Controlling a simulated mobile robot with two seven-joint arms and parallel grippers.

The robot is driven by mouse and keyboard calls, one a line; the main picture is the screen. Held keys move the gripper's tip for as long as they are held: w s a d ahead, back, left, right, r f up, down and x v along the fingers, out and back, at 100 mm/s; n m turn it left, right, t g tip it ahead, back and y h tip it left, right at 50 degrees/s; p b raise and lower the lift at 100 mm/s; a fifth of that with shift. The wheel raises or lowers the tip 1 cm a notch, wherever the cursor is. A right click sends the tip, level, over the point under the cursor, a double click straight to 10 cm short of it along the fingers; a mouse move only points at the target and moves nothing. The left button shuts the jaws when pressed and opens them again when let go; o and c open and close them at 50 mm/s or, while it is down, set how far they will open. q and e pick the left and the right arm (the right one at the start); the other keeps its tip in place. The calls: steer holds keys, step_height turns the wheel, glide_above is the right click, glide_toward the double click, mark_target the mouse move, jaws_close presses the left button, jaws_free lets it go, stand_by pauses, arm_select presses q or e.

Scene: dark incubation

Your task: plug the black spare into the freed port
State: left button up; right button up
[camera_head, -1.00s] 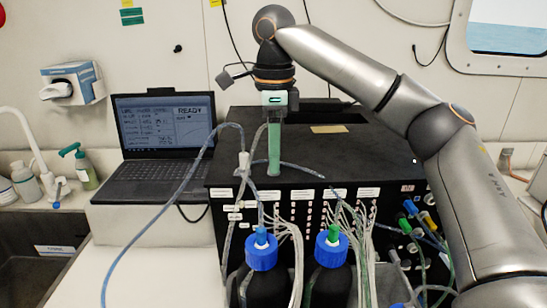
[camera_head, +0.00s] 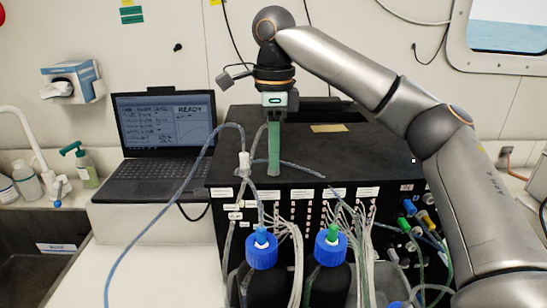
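The black instrument box (camera_head: 370,157) stands on the bench, its front panel carrying rows of ports, white labels and many thin tubes. My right gripper (camera_head: 274,172) points down in front of or over the left part of the box top, near a blue-grey tube. Its green fingers show as one narrow strip, so I cannot tell whether they are open or shut, and no held thing shows. Coloured plugs, including a blue one (camera_head: 410,207) and a yellow one (camera_head: 427,217), sit at the panel's right. I cannot make out the black spare or the freed port. My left gripper is not in view.
Two dark bottles with blue caps (camera_head: 262,254) (camera_head: 330,252) stand before the panel among hanging tubes. A laptop (camera_head: 165,140) is open to the left of the box. A sink (camera_head: 40,270) lies at far left.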

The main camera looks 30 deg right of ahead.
jaws_close()
steer(key=shift+r, duration=0.15)
stand_by(0.9)
steer(key=shift+r+p, duration=0.3)
steer(key=shift+r, duration=2.55)
